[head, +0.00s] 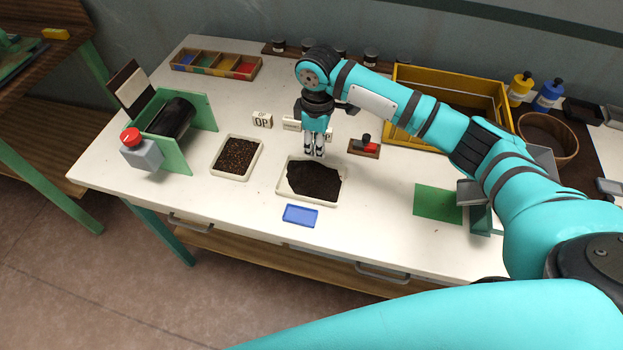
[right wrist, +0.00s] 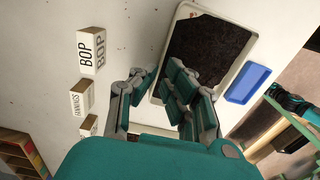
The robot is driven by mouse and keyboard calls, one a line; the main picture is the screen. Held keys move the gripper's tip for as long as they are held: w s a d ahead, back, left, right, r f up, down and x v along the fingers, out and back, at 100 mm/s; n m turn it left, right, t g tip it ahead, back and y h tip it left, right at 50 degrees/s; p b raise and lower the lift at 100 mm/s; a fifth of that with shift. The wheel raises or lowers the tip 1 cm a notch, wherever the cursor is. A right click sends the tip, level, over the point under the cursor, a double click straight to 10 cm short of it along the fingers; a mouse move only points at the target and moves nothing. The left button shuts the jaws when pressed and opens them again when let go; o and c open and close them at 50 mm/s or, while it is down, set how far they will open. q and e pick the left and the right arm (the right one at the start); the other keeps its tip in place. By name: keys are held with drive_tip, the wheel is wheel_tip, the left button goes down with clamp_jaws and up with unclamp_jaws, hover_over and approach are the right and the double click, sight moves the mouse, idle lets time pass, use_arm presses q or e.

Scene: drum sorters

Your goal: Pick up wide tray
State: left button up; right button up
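The wide tray (head: 306,201) is white, with dark, nearly black material heaped in it, near the middle of the white table. It also shows in the right wrist view (right wrist: 218,16), its lower part hidden by my fingers. My right gripper (head: 315,154) points down at the tray's back rim. In the right wrist view my right gripper (right wrist: 162,78) has its fingers apart, with the rim line running between them. Whether they touch the rim I cannot tell. My left gripper is not in view.
Lettered blocks (head: 262,120), a red-and-black stamp (head: 365,146) and a yellow crate (head: 402,127) stand behind. A green drum sorter (head: 203,115) is at the left.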

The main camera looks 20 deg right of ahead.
sight(317, 161)
wheel_tip(317, 161, down, 4)
drive_tip(key=shift+s+r+p, duration=0.1)
drive_tip(key=shift+s+p, duration=0.05)
drive_tip(key=shift+p, duration=0.25)
drive_tip(key=shift+f, duration=0.35)
clamp_jaws()
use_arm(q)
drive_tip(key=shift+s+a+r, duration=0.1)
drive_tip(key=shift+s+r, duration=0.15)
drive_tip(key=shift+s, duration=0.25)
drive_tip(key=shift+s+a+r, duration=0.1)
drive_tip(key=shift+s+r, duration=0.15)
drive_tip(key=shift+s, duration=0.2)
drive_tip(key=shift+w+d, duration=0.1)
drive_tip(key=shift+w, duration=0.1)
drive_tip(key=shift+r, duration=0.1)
use_arm(e)
drive_tip(key=shift+r, duration=0.15)
